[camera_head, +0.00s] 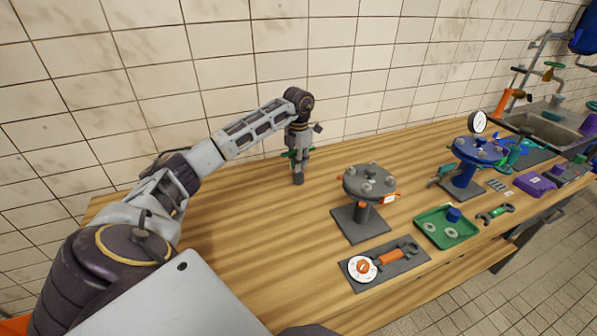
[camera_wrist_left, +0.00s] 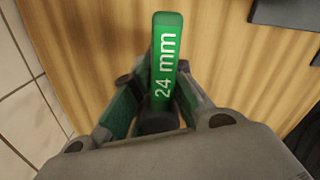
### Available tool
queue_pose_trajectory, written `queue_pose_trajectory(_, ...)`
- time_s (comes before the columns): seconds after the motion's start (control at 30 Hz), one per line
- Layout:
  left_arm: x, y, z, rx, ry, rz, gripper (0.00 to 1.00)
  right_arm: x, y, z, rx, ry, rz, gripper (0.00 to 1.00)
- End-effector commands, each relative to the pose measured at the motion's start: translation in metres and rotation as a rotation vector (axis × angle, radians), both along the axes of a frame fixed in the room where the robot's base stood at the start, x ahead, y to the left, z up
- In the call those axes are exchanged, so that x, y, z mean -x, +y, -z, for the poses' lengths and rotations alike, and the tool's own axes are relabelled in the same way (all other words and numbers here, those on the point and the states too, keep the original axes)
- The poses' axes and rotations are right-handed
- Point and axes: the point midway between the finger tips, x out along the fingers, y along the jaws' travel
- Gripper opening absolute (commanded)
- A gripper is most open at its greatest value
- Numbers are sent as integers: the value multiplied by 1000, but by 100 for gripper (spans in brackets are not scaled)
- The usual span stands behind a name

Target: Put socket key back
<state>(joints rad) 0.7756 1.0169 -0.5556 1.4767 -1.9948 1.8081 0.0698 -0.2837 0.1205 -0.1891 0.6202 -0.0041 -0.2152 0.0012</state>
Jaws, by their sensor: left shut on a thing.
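The socket key is a T-shaped tool with a green handle (camera_wrist_left: 166,60) marked "24 mm" and a dark grey shaft and socket end (camera_head: 298,178). My left gripper (camera_head: 299,148) is shut on it and points down over the back of the wooden table. In the left wrist view, the fingers (camera_wrist_left: 150,108) flank the green handle. The key hangs upright with its socket end low, close to the tabletop; I cannot tell whether it touches. My right gripper is not in view.
A grey bolted flange stand (camera_head: 361,222) stands right of the key. In front lie a dark mat (camera_head: 405,266) with an orange-handled tool (camera_head: 392,257) and a green tray (camera_head: 429,235). A blue flange stand (camera_head: 462,184) with a gauge is farther right. The table's left part (camera_head: 225,225) is clear.

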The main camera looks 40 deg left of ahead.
Motion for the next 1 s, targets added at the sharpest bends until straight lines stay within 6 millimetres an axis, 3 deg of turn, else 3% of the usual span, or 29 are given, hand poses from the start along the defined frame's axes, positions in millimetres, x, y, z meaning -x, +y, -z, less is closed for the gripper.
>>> queue_pose_trajectory(0.4, 0, 0, 34, 1, 0, 0, 0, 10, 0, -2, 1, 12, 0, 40)
queue_pose_trajectory(0.87, 0, 0, 38, 0, 0, 0, 0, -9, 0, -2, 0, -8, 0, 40)
queue_pose_trajectory(0.9, 0, 0, 39, 0, 1, 0, 15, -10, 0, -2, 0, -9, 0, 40)
queue_pose_trajectory(1.0, 0, 0, 39, 0, 1, 0, 28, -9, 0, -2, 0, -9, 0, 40)
